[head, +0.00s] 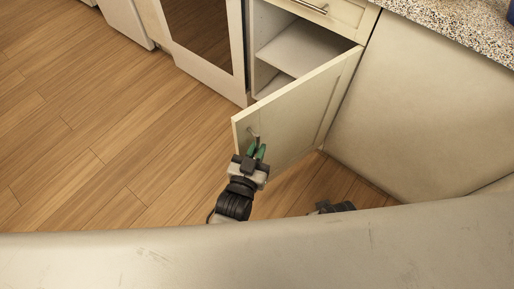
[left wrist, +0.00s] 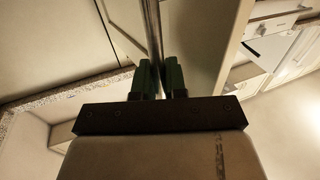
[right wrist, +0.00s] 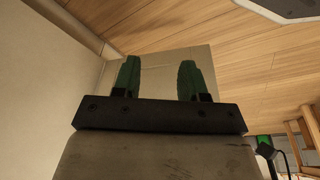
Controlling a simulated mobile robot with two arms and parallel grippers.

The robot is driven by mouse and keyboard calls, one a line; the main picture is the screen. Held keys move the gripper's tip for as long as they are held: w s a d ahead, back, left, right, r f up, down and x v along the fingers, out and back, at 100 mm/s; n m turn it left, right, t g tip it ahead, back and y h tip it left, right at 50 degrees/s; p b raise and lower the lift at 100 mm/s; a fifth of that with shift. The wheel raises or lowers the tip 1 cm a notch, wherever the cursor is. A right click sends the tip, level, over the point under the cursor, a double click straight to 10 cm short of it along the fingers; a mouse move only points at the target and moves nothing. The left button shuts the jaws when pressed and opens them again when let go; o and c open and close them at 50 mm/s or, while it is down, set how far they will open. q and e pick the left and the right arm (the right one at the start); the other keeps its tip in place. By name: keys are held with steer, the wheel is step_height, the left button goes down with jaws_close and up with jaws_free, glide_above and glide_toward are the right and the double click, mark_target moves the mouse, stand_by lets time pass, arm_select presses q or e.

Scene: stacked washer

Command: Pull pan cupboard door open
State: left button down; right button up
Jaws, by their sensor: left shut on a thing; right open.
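The pan cupboard door (head: 295,118) is a cream panel that stands swung well out from its cabinet, hinged on the right. Its handle (head: 253,133) is a thin metal bar near the free left edge. My left gripper (head: 258,151) is shut on this handle; in the left wrist view the green fingers (left wrist: 158,80) close on the metal bar (left wrist: 153,30). The cupboard interior (head: 300,50) shows a pale shelf, with no pans visible. My right gripper shows in the right wrist view (right wrist: 158,78) with its green fingers apart and nothing between them.
A white oven (head: 207,45) with a dark glass front stands left of the cupboard. A drawer (head: 325,12) sits above the opening. A cabinet side panel (head: 420,110) under a speckled counter (head: 460,25) blocks the right. The wooden floor (head: 100,120) at left is clear.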

arm_select(q)
steer(key=shift+d+r, duration=0.1)
steer(key=shift+r, duration=0.05)
steer(key=c, duration=1.2)
jaws_free()
steer(key=shift+w+d, duration=0.1)
steer(key=p+v, duration=0.1)
steer(key=v, duration=1)
arm_select(e)
steer(key=f, duration=0.1)
steer(key=s+f, duration=0.1)
steer(key=f, duration=0.2)
steer(key=shift+s+d+f, duration=0.15)
steer(key=shift+s+f, duration=0.1)
steer(key=shift+f, duration=0.15)
